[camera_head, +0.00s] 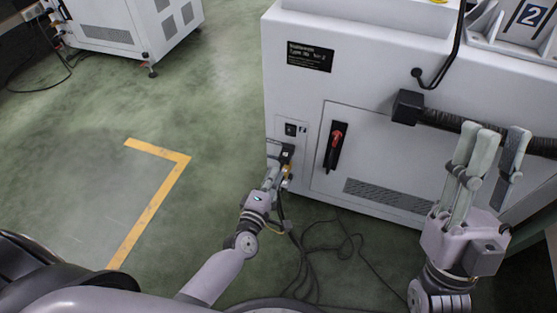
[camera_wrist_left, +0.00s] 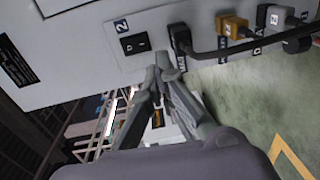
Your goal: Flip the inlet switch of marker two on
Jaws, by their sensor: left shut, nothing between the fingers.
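The white machine (camera_head: 375,70) carries a "2" sign (camera_head: 533,13) at its top right. Its black inlet switch (camera_head: 290,129) sits low on the left of the front panel. In the left wrist view the switch (camera_wrist_left: 134,43) lies beside a small "2" label (camera_wrist_left: 121,26), in plain sight. My left gripper (camera_head: 272,175) is below the switch in the head view, near the plugged cords. In the left wrist view its fingertips (camera_wrist_left: 161,66) are together and empty, just off the switch's lower right. My right gripper (camera_head: 494,138) is open and empty, pointing up at the machine's right.
A red rotary handle (camera_head: 336,137) is on the panel. Loose cables (camera_head: 320,245) lie on the floor. Another white machine (camera_head: 125,30) stands at the back left.

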